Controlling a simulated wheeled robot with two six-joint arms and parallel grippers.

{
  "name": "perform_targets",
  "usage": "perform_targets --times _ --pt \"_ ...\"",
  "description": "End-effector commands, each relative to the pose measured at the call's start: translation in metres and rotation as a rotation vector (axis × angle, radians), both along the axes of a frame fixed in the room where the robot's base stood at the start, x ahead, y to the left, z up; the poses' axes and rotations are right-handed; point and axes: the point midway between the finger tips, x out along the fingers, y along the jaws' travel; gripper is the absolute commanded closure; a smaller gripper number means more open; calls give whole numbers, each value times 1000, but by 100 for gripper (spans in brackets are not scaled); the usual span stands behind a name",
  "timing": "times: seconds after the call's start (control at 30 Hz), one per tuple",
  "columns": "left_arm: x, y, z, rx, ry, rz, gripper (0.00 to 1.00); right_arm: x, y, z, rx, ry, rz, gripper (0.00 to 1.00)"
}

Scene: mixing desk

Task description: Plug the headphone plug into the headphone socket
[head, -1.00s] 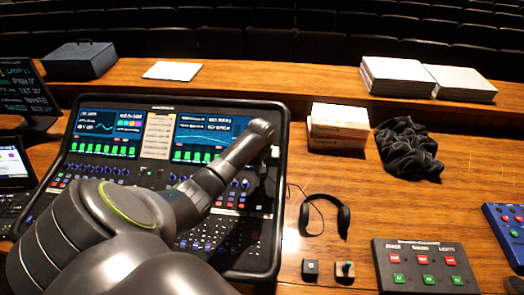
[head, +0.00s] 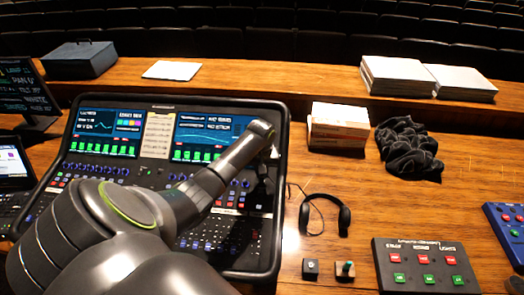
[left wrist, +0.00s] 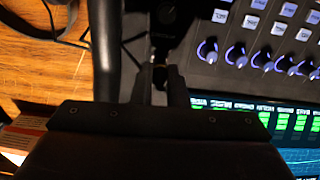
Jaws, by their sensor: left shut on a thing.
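My left gripper (left wrist: 161,88) is shut on the headphone plug (left wrist: 160,77), a small dark piece with a light glint between the fingertips. Just beyond the tip is a dark panel with a round headphone socket (left wrist: 168,13); whether plug and socket touch is too dark to tell. In the head view my left gripper (head: 262,190) points down over the right edge of the mixing desk (head: 281,150), partly lost against the black. The headphones (head: 344,219) lie on the wood right of the desk, with a thin cable towards it. My right gripper is not in view.
A box of papers (head: 338,130) and a dark crumpled cloth (head: 408,150) lie behind. Knobs (left wrist: 235,57) stand close to the gripper.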

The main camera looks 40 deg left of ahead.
Motion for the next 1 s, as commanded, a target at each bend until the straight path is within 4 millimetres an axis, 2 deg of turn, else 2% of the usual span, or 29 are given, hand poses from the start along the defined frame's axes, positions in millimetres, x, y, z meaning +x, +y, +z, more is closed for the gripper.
perform_targets --times 0.07,0.1,0.3,0.67,0.87,1.0 --pt "0 0 -2 0 0 0 100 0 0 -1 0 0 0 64" --pt "0 0 -2 0 -1 0 84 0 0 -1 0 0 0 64" --pt "0 0 -1 1 -1 0 61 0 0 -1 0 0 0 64" --pt "0 0 4 0 -2 0 61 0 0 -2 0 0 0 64" --pt "-2 -1 29 2 -4 -2 61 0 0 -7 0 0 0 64" --pt "-4 -3 58 4 -6 -2 61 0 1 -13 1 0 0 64"
